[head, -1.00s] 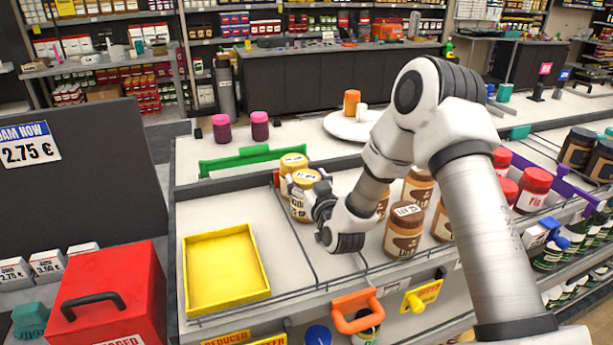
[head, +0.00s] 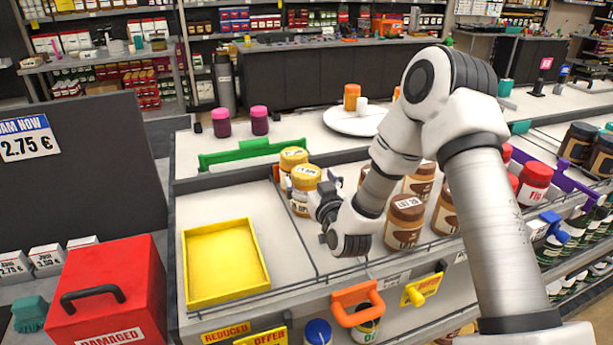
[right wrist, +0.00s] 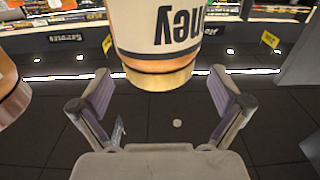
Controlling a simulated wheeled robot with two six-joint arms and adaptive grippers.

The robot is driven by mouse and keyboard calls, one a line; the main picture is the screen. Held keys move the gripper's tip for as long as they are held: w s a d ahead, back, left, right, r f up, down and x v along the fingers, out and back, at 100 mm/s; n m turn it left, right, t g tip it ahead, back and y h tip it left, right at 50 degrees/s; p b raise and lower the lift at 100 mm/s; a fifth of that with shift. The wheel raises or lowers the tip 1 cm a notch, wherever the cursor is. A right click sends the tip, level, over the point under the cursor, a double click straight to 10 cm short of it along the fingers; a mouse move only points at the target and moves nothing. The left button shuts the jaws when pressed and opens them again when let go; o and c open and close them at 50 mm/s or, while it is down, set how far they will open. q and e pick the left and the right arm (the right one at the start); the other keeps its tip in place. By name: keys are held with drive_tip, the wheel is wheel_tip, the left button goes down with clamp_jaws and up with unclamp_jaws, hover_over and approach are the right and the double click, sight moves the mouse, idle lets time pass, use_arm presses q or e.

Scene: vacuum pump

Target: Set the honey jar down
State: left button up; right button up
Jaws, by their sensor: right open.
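The honey jar (head: 303,193) with a golden lid stands upright in the shelf's left-middle lane, in front of another gold-lidded jar (head: 292,158). In the right wrist view the honey jar (right wrist: 160,35) is at the top centre, its label upside down, beyond the fingertips. My right gripper (right wrist: 160,76) is open, with a finger at either side and nothing held. In the head view my right gripper (head: 325,198) is just right of the jar and partly overlaps its edge. My left gripper is not in view.
Brown-lidded jars (head: 404,222) stand close to the right of my gripper. A yellow tray (head: 262,284) lies in the left lane. Thin wire dividers separate the lanes. A red box (head: 130,285) and an orange handle (head: 358,304) are at the front.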

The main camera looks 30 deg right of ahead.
drive_tip(key=b+v, duration=0.1)
drive_tip(key=v, duration=0.3)
drive_tip(key=shift+s, duration=0.4)
drive_tip(key=shift+s+a, duration=0.1)
drive_tip(key=shift+s, duration=0.05)
